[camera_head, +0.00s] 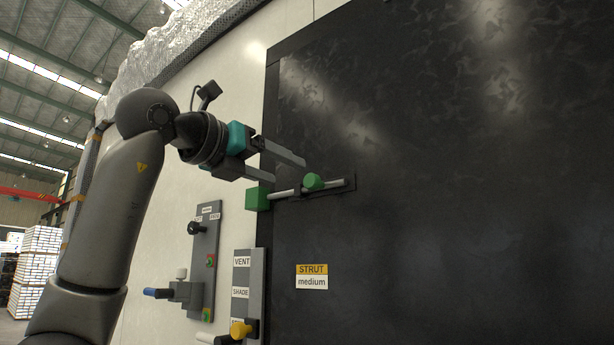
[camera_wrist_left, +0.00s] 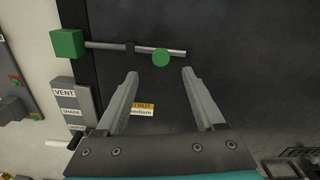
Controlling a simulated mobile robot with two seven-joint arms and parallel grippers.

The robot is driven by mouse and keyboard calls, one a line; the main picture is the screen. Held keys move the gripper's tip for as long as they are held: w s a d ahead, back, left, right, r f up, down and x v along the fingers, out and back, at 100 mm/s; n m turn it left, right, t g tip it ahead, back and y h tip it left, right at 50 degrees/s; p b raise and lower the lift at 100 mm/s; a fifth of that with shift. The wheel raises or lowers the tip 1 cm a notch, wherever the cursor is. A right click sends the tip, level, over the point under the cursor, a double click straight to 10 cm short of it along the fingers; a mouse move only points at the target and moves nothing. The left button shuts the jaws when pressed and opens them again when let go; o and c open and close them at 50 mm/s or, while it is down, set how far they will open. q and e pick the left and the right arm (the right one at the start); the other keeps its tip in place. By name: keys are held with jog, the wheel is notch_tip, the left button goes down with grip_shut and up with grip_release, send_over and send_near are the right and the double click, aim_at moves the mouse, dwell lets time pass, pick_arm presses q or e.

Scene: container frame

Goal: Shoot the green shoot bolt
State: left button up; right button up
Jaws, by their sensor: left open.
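The green shoot bolt is a silver rod (camera_head: 330,184) lying across the dark door panel, with a round green knob (camera_head: 313,182) on it. A green block (camera_head: 257,198) sits at the panel's left edge, at the rod's left end. My left gripper (camera_head: 288,170) is open and empty, just left of and above the knob in the head view. In the left wrist view the knob (camera_wrist_left: 161,58) lies beyond and between the open fingertips (camera_wrist_left: 160,73), apart from them. My right gripper is not in view.
A grey control plate with VENT and SHADE labels (camera_head: 248,280) and a yellow knob (camera_head: 240,330) stands below left. Another plate (camera_head: 205,255) with a blue-tipped handle (camera_head: 160,293) is further left. A STRUT label (camera_head: 312,277) is below the bolt. The panel's right side is clear.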

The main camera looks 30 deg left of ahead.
aim_at(309, 181)
pick_arm(q)
jog(key=w, duration=0.2)
jog(key=w+p, duration=0.1)
jog(key=w, duration=0.3)
jog(key=shift+w+d+p, duration=0.25)
jog(key=shift+d+p, duration=0.05)
jog(key=shift+p, duration=0.05)
jog(key=shift+w+d, duration=0.15)
jog(key=shift+w, duration=0.65)
jog(key=shift+c, duration=0.3)
grip_shut()
